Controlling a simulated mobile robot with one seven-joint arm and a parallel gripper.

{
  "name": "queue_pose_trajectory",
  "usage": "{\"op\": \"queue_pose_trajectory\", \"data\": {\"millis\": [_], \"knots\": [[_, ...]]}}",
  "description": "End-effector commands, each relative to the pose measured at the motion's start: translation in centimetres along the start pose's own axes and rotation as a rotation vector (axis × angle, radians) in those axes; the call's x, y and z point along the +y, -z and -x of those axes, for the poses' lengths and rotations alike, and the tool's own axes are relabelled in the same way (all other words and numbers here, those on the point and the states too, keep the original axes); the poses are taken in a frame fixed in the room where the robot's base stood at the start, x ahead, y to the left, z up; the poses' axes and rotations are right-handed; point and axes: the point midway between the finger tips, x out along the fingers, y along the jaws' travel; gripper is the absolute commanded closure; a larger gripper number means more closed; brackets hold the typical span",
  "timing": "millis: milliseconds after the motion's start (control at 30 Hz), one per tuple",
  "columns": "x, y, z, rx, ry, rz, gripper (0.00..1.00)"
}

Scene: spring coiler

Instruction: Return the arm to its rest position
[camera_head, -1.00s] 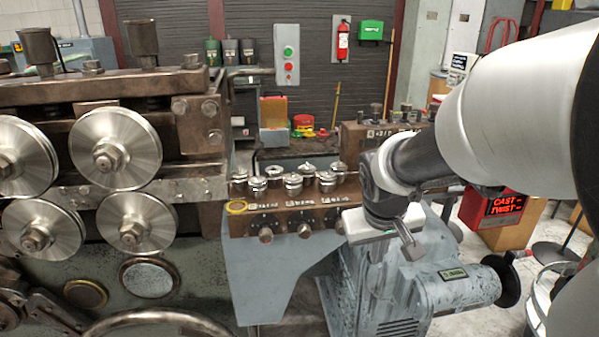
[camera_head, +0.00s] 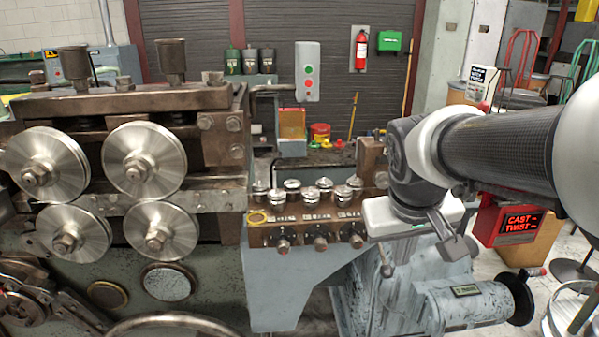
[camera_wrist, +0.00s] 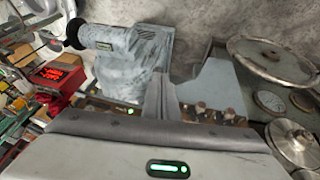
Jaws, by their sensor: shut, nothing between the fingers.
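My gripper (camera_head: 441,232) hangs from the end of my arm at the right of the head view, in front of the right end of the coiler's knob block. Its fingers are together with nothing between them. The wrist view shows the closed fingers (camera_wrist: 160,95) pointing toward the machine. No object is held, and no contact with the machine is visible. The spring coiler (camera_head: 215,225) fills the left and middle of the head view, with its large steel rollers (camera_head: 144,161) facing me.
The knob block (camera_head: 308,236) and the grey-blue motor housing (camera_head: 465,297) lie close to my gripper. A red display box (camera_head: 512,223) stands at the right. A button panel (camera_head: 307,72) and a fire extinguisher (camera_head: 361,50) are at the back wall. Floor shows at right.

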Motion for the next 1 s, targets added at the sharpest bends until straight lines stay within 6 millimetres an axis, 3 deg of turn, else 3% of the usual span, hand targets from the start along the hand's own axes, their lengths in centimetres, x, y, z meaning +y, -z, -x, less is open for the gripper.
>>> {"op": "queue_pose_trajectory", "data": {"millis": [167,400,633,700,1000], "knots": [[-0.5,-0.8,0.8,0.014,0.015,-0.006,1.00],[-3.2,-5.0,3.9,0.074,0.098,-0.028,1.00],[-5.7,-8.9,5.6,0.124,0.183,-0.043,1.00],[-5.2,-7.8,7.9,0.118,0.181,-0.043,1.00],[-4.0,-5.4,13.8,0.117,0.180,-0.043,1.00]]}}
